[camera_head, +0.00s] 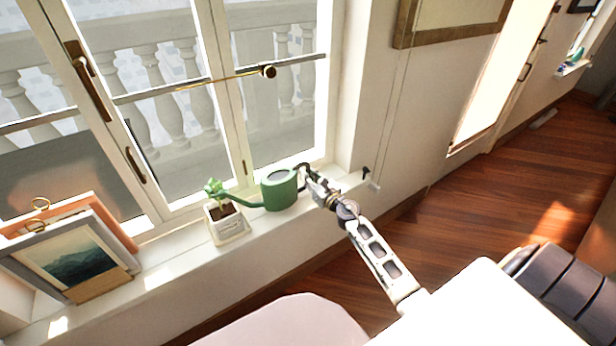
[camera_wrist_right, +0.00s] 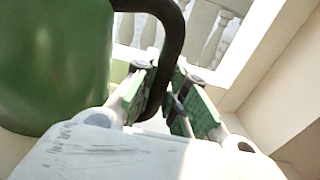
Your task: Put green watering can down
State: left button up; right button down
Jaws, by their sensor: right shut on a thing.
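The green watering can (camera_head: 279,189) is at the window sill (camera_head: 180,261), upright, with its spout pointing left toward a small potted plant (camera_head: 226,221). My right gripper (camera_head: 306,173) is at the can's right side, shut on its dark handle. In the right wrist view the can's green body (camera_wrist_right: 50,65) fills the left, and its black handle (camera_wrist_right: 172,45) passes between the fingers of my right gripper (camera_wrist_right: 165,95). I cannot tell whether the can's base touches the sill. My left gripper is not in view.
Framed pictures (camera_head: 75,258) lean at the left end of the sill. The window (camera_head: 170,110) stands right behind the can. A short clear stretch of sill lies between the pictures and the pot. A pale rounded surface (camera_head: 285,322) is in front below.

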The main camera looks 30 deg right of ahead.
jog(key=c, duration=1.8)
grip_release()
jog(key=shift+f, duration=0.1)
jog(key=o, duration=0.3)
jog(key=shift+o, duration=0.2)
jog(key=shift+s, duration=0.1)
